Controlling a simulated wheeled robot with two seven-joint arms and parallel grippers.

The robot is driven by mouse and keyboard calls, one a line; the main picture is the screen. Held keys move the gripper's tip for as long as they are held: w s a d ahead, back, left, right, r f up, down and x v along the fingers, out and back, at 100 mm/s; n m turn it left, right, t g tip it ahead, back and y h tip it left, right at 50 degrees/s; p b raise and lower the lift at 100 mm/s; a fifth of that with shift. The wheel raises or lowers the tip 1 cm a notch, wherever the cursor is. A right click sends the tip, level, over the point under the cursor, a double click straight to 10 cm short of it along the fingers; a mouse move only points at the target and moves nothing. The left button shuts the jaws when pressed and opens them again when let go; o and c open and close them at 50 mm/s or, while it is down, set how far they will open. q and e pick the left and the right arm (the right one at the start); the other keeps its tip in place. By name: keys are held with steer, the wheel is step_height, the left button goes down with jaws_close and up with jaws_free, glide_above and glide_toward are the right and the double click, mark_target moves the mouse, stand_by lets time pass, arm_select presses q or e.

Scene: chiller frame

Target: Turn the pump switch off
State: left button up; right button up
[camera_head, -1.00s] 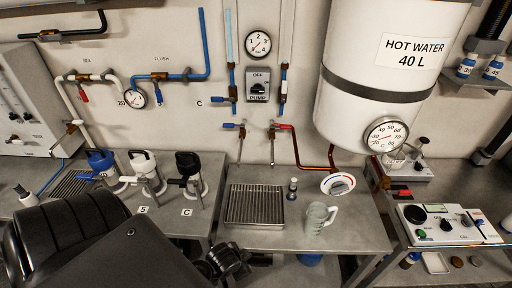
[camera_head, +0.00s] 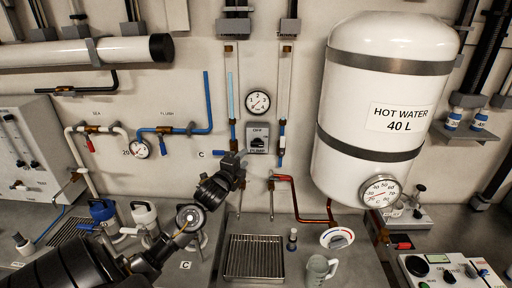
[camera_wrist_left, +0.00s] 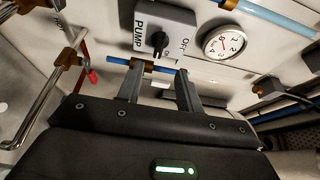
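The pump switch (camera_head: 257,139) is a grey wall box below the round pressure gauge, labelled OFF above and PUMP below. In the left wrist view the switch box (camera_wrist_left: 166,30) shows a dark rotary knob (camera_wrist_left: 159,42); I cannot tell for certain which way it points. My left gripper (camera_head: 237,158) is just below and left of the switch in the head view and partly covers its lower left corner. In the wrist view the left gripper's two fingers (camera_wrist_left: 160,70) stand apart and empty, short of the knob with no visible contact. My right gripper is not in view.
The pressure gauge (camera_head: 257,102) is above the switch. The hot water tank (camera_head: 375,110) stands to the right. Below are a metal drip tray (camera_head: 254,258) and a glass jug (camera_head: 320,270) on the bench.

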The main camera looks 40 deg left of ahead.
mark_target(256, 145)
arm_select(q)
steer(key=p+x, duration=0.3)
steer(key=x, duration=0.6)
steer(key=shift+w+p, duration=0.25)
steer(key=shift+p, duration=0.15)
steer(key=shift+w+a+f, duration=0.1)
steer(key=shift+w+a, duration=0.05)
steer(key=shift+w, duration=0.4)
steer(key=shift+c, duration=0.2)
